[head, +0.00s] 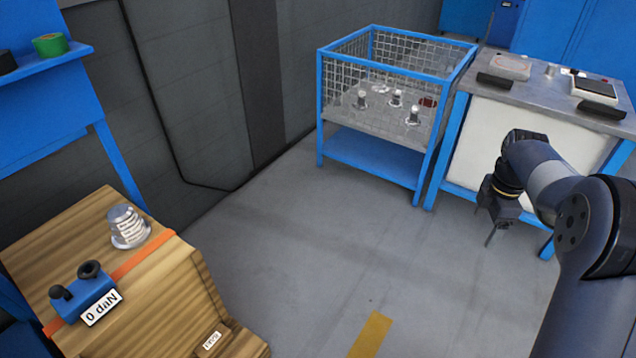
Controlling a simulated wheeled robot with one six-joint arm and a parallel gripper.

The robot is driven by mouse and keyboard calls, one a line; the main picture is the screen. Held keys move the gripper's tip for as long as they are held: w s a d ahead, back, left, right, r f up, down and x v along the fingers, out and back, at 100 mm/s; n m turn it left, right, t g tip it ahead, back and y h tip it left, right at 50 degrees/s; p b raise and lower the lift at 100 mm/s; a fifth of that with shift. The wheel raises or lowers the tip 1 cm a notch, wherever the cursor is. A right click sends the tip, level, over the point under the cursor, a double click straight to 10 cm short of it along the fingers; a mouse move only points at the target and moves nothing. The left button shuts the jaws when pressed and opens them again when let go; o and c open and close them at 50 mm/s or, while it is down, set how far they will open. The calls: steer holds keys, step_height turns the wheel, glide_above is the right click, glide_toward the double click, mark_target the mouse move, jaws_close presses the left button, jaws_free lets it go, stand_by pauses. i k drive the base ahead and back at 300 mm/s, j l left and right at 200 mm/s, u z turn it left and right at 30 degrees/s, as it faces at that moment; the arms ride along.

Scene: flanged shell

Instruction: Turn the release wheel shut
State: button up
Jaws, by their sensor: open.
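A blue device (84,299) with two black round knobs sits on an orange strap over the wooden block (150,260) at lower left. The larger black knob (89,269) may be the release wheel, but I cannot tell for sure or see how far it is turned. A white label on the device's front reads "0 daN". A silver flanged shell (128,227) stands on the block behind the device, close to the strap (143,256). My gripper (492,236) is open and empty, pointing down over the floor at the right, far from the device.
A blue-framed wire-mesh cage (372,152) holding several small metal parts stands at the back. A bench (535,88) with flat devices stands right of it, behind my arm. A blue shelf (40,65) carries a green roll (50,45). The middle floor is clear.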

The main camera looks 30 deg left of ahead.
mark_target(87, 268)
steer(key=j, duration=0.3)
steer(key=i+j, duration=0.1)
steer(key=j, duration=0.2)
steer(key=j+u, duration=0.15)
steer(key=u, duration=0.3)
steer(key=j+u, duration=0.15)
steer(key=u, duration=0.25)
steer(key=j+u, duration=0.1)
steer(key=u, duration=0.35)
steer(key=i+j+u, duration=0.1)
steer(key=u, duration=0.35)
steer(key=i+u, duration=0.1)
steer(key=u, duration=0.3)
steer(key=i+j+u, duration=0.1)
steer(key=u, duration=0.35)
